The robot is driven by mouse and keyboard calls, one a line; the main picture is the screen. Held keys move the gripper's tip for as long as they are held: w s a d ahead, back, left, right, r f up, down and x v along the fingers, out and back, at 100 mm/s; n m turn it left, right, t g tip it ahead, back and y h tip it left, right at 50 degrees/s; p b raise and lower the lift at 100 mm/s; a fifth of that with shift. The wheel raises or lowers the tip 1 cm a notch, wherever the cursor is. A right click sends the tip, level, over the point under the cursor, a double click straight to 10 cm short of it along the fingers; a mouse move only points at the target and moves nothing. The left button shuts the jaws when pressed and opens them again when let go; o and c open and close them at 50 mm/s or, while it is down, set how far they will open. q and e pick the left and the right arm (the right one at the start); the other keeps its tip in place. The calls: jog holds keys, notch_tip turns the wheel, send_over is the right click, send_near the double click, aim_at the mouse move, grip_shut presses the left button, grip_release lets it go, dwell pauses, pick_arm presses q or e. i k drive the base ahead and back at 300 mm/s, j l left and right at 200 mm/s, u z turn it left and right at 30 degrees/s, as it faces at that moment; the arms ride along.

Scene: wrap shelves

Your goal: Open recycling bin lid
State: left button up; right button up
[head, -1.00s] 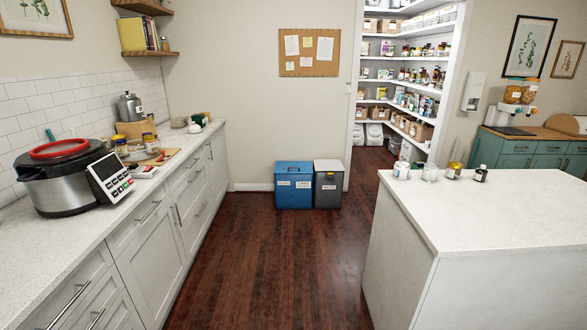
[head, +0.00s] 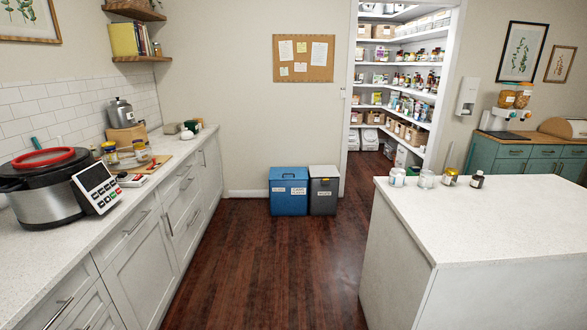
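A blue bin (head: 289,194) stands on the floor against the far wall, with its blue lid (head: 289,173) shut. It carries white labels on its front that are too small to read. A dark grey bin (head: 323,195) with a shut lid stands close on its right, also with a pale label. From the labels I cannot tell for sure which is the recycling bin. Neither of my grippers is in the head view.
A white counter (head: 90,237) with a pressure cooker (head: 42,190) runs along the left. A white island (head: 490,210) with several jars stands at the right. The wooden floor (head: 255,260) between them is clear up to the bins. A pantry doorway opens right of the bins.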

aim_at(276, 174)
jog(key=i+l, duration=0.1)
jog(key=i, duration=5.2)
jog(key=j+u, duration=0.1)
jog(key=u, duration=0.45)
